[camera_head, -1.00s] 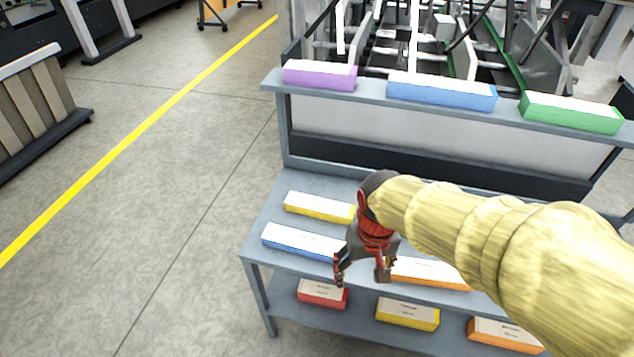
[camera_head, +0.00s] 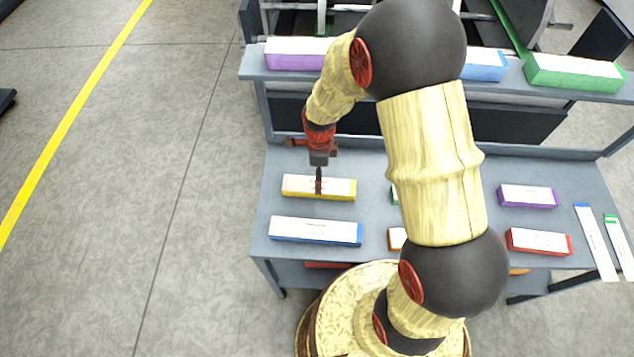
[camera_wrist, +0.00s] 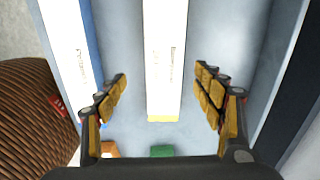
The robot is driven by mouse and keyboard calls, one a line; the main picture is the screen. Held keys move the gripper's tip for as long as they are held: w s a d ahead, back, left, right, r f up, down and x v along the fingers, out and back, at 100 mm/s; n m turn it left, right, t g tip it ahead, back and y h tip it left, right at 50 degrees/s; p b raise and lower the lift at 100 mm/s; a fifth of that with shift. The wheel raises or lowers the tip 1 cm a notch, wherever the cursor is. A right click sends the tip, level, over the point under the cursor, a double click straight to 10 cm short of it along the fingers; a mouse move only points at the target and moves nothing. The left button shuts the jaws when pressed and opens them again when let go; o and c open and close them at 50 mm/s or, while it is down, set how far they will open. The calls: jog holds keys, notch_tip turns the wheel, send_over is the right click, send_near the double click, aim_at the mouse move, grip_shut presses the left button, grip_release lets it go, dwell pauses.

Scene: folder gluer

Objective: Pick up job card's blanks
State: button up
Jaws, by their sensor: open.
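My gripper (camera_head: 318,184) is over the yellow-sided stack of blanks (camera_head: 332,188) on the middle shelf. In the wrist view my gripper (camera_wrist: 163,88) is open, with its fingers apart on either side of the white-topped yellow stack (camera_wrist: 165,60). I cannot tell whether they touch it. The blue-sided stack (camera_head: 315,231) lies just nearer, and it also shows left of the yellow one in the wrist view (camera_wrist: 72,45). Two white strips, one with a blue end (camera_head: 597,242) and one with a green end (camera_head: 619,245), lie at the far right; their print is unreadable.
The grey rack's upper shelf holds purple (camera_head: 295,61), blue (camera_head: 485,73) and green (camera_head: 574,78) stacks. Purple (camera_head: 527,198) and red (camera_head: 540,243) stacks lie at middle-shelf right. My arm hides the shelf's centre. Open floor lies left.

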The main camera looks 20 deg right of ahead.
jog(key=shift+w+f+m, duration=0.15)
jog(key=shift+f+m, duration=0.15)
jog(key=shift+f, duration=1)
jog(key=shift+w+d+f+b, duration=0.15)
jog(key=shift+f+b, duration=0.75)
jog(key=shift+f, duration=1.8)
jog(key=shift+c, duration=0.8)
jog(key=c, duration=1.5)
jog(key=shift+w+r, duration=0.1)
